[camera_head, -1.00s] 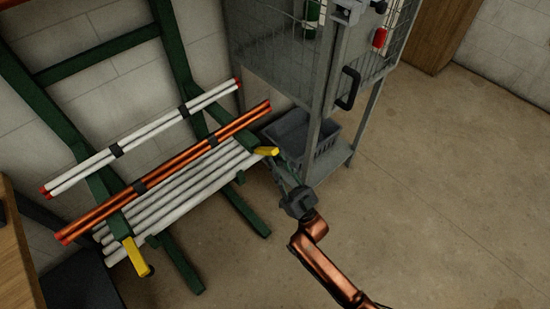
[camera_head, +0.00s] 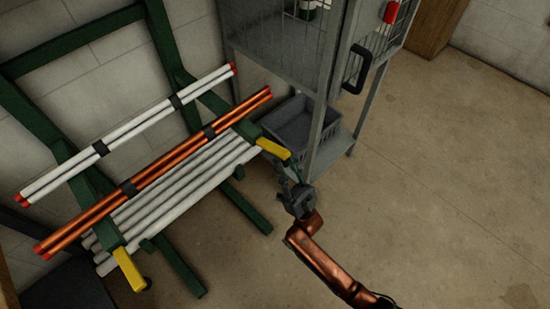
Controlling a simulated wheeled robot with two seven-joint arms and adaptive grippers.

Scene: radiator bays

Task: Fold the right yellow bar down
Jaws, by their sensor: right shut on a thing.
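The right yellow bar (camera_head: 273,149) is at the front end of the rack's right arm and slopes down to the right. My right gripper (camera_head: 289,170) is at its lower right end and is shut on it. The fingertips are small and dark here, so the exact contact is hard to see. The left yellow bar (camera_head: 129,269) hangs at the front end of the rack's left arm, apart from my gripper. My left gripper is not in view.
The green rack (camera_head: 160,35) holds copper pipes (camera_head: 160,172), white pipes (camera_head: 125,135) and several lower white tubes (camera_head: 190,190). A grey mesh cage (camera_head: 285,60) with a grey crate (camera_head: 292,122) stands close behind my right gripper. The floor (camera_head: 440,200) at the right is clear.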

